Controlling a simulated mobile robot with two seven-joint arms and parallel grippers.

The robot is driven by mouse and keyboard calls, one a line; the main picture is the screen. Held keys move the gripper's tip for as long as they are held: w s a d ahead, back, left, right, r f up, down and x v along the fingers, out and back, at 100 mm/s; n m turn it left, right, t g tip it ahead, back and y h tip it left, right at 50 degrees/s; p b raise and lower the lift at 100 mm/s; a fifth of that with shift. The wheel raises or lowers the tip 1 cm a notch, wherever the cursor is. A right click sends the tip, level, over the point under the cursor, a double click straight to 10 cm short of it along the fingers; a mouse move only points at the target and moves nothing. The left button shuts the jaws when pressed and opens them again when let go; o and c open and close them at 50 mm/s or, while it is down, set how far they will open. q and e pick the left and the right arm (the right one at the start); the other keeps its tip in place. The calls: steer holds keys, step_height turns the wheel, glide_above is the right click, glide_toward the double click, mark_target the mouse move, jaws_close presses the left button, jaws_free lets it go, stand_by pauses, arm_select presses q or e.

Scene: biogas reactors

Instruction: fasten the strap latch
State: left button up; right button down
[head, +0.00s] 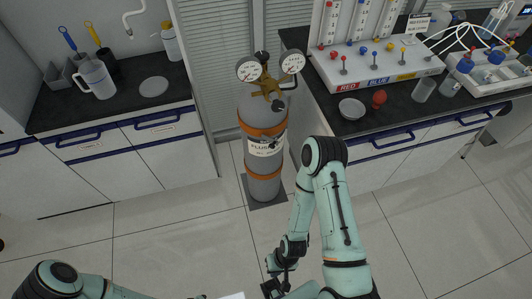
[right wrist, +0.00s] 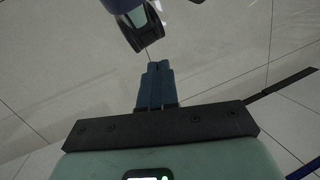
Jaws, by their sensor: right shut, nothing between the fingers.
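A grey gas cylinder (head: 263,155) with two orange straps stands upright on a dark floor plate between two counters in the head view. The upper strap (head: 258,129) circles its shoulder; the lower strap (head: 262,176) is below the label. I cannot make out the latch or whether it is fastened. My right gripper (head: 271,288) is low at the bottom edge, apart from and in front of the cylinder. In the right wrist view its fingers (right wrist: 155,72) are together and empty over the tiled floor. My left arm enters at lower left; its gripper is outside the view.
Two pressure gauges on a brass regulator (head: 267,85) top the cylinder. The left counter (head: 140,107) holds a jug and tools; the right counter (head: 376,126) holds a valve panel and glassware. The tiled floor before the cylinder is clear.

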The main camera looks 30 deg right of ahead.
mark_target(271, 147)
steer(key=w+d+f+m+t+h+b, duration=0.1)
steer(key=w+d+f+t+h+b, duration=0.2)
steer(key=w, duration=0.6)
steer(key=w+d+f+t+h+b, duration=0.2)
steer(key=w+f+t+b, duration=0.1)
steer(key=w, duration=0.6)
steer(key=w+d+r+m+t+h+b, duration=0.2)
steer(key=w+r+t+h+b, duration=0.35)
steer(key=w, duration=0.55)
arm_select(q)
steer(key=w+a+f+t+b, duration=0.1)
steer(key=w+f+b, duration=0.1)
steer(key=f, duration=0.6)
steer(key=w+a+f+t+b, duration=0.1)
steer(key=w+f+b, duration=0.1)
steer(key=f, duration=0.6)
steer(key=shift+w+f+n+y+b, duration=0.15)
steer(key=shift+n+y+b, duration=0.15)
arm_select(e)
step_height(271, 147, up, 13)
steer(key=w+a+m+g+h, duration=0.1)
steer(key=a+m+g+h, duration=0.1)
steer(key=m+h, duration=0.3)
steer(key=h, duration=0.4)
steer(key=shift+a, duration=0.2)
arm_select(q)
steer(key=shift+a, duration=0.1)
arm_select(e)
steer(key=shift+h, duration=0.25)
